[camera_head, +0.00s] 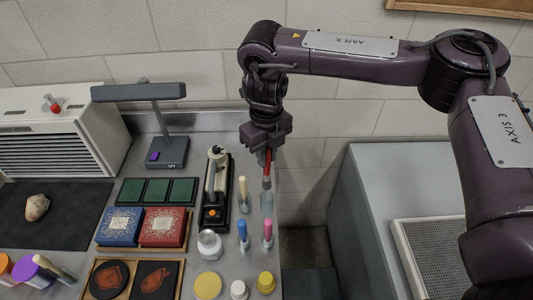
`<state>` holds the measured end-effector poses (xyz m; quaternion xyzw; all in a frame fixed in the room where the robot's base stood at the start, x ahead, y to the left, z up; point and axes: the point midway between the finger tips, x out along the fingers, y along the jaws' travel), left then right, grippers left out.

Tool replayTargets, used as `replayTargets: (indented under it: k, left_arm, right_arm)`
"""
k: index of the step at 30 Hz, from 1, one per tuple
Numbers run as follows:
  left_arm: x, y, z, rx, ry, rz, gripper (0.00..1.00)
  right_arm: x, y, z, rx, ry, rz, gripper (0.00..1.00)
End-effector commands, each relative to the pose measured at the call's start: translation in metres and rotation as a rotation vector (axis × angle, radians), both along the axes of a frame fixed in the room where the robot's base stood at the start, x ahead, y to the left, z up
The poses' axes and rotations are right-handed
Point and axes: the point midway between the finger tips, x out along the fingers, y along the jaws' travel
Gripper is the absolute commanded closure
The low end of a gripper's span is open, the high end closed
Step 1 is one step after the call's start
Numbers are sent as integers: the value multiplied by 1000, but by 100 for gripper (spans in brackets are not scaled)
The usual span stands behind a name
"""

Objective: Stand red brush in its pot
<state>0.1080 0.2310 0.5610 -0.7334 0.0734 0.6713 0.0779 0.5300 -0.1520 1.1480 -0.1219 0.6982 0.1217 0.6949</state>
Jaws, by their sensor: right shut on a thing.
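The red brush (267,165) is upright, gripped at its upper part by my right gripper (265,148), which is shut on it. Its lower end lines up with the mouth of a clear pot (267,203) at the right edge of the grey table. I cannot tell whether the brush tip is inside the pot or just above it. My left gripper is not in view.
Nearby pots hold a cream brush (243,187), a blue brush (242,229) and a pink brush (268,227). A black stand with a white instrument (215,172) is to the left. A gap lies between the table and the grey cabinet (375,180).

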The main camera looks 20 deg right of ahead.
Motion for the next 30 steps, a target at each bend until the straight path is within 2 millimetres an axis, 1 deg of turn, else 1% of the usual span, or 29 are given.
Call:
replayTargets:
  k: [1, 3, 9, 15, 30]
  left_arm:
    - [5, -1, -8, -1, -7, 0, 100]
    - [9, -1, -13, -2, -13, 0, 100]
    - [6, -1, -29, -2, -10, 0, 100]
    - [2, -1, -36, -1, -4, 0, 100]
    - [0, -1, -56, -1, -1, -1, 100]
  right_arm:
    - [0, 0, -8, 0, 0, 0, 100]
    - [0, 0, -13, 0, 0, 0, 100]
    - [0, 0, -27, 0, 0, 0, 100]
    - [0, 0, -41, 1, 0, 0, 100]
    - [0, 0, -79, 1, 1, 0, 100]
